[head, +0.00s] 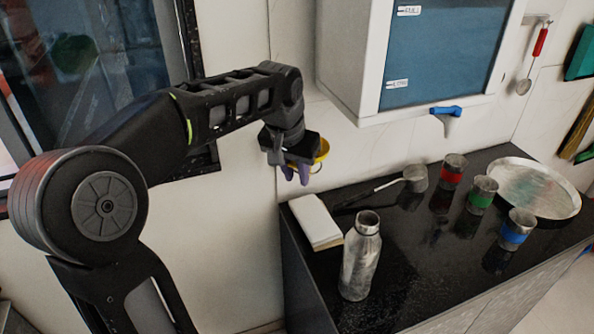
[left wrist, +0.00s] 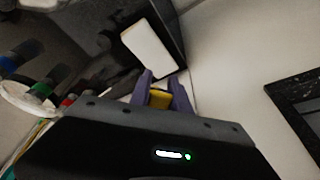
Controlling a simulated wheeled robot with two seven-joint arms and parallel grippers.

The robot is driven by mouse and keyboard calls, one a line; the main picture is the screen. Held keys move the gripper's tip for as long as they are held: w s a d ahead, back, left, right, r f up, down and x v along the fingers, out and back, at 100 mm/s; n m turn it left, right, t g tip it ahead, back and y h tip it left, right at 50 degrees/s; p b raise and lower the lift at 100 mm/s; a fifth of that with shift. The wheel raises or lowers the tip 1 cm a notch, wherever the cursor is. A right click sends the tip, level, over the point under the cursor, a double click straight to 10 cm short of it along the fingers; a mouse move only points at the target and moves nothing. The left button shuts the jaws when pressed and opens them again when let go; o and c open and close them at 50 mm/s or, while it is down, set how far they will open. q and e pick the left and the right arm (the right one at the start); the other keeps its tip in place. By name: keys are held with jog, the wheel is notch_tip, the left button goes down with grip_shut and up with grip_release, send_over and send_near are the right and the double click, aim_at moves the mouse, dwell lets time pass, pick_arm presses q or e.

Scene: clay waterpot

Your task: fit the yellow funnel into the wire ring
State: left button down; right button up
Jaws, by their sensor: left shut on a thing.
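The yellow funnel (head: 323,150) shows partly behind my left gripper (head: 296,174) in the head view, in front of the pale wall and above the counter's left end. The gripper's purple fingers are shut on it and hide much of it. In the left wrist view, a yellow part of the funnel (left wrist: 159,99) sits between the two purple fingers of my left gripper (left wrist: 163,84). A thin curved edge shows just below the funnel in the head view; I cannot tell whether it is the wire ring. My right gripper is not in view.
A white block (head: 316,220) lies on the black counter (head: 400,275) below the gripper. A metal bottle (head: 360,258) stands in front. A ladle, several banded cups and a round metal tray (head: 533,186) are further right. A white cabinet (head: 350,60) hangs above.

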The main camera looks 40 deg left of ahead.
pick_arm(q)
jog(key=shift+f, duration=0.35)
jog(key=c, duration=1.1)
grip_release()
jog(key=shift+c, duration=0.2)
jog(key=v, duration=0.8)
jog(key=shift+w, duration=0.1)
